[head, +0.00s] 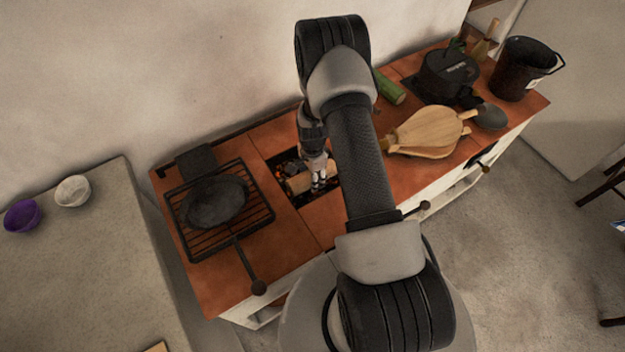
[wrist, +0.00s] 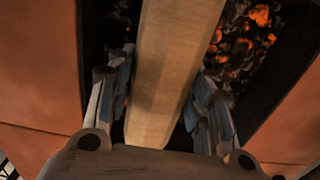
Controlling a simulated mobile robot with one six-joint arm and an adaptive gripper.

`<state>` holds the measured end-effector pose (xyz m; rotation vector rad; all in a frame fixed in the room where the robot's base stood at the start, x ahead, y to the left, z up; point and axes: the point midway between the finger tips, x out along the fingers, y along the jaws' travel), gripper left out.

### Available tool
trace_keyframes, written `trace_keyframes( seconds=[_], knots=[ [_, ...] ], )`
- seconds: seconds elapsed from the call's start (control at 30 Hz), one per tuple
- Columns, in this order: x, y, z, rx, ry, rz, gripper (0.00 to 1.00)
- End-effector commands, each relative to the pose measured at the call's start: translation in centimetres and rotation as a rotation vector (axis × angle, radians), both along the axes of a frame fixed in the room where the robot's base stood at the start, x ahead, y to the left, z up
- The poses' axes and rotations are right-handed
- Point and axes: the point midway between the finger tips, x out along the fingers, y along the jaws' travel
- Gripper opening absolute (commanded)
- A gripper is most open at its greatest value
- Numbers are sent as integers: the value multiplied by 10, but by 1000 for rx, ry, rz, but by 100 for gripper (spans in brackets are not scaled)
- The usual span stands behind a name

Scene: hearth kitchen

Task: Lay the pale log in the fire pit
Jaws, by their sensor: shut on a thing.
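The pale log (wrist: 165,75) is held between the two fingers of my gripper (wrist: 165,105) in the wrist view. It runs up and away from the palm, over the fire pit. In the head view the log (head: 298,184) shows as a small pale piece at the pit, beside my gripper (head: 318,188). The fire pit (head: 333,193) is a dark rectangular opening in the red tiled counter, with glowing embers (wrist: 240,45) in it. My arm hides part of the pit. I cannot tell whether the log touches the embers.
A grill rack (head: 262,216) with a dark pan (head: 213,202) stands left of the pit. Bellows (head: 428,132), a green bottle-like object (head: 389,88), a black pot (head: 447,73) and a black bucket (head: 524,68) stand to the right. Two bowls sit on the left counter.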

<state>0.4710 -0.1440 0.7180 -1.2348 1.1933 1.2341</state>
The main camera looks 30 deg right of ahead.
Motion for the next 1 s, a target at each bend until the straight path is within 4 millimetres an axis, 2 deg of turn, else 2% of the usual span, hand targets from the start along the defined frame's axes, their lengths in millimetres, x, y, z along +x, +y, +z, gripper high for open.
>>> trace_keyframes(
  seconds=[0.03, 0.1, 0.47, 0.5, 0.8, 1.0],
  knots=[
    [-1, 0, -11, 0, 1, 0, 14],
    [0, 0, -17, 0, 0, 0, 14],
    [0, 0, -20, 0, -1, 0, 14],
    [0, 0, -20, 0, 0, 0, 48],
    [0, 0, -19, 0, 0, 0, 67],
    [0, 0, -19, 0, 0, 0, 67]
  ],
)
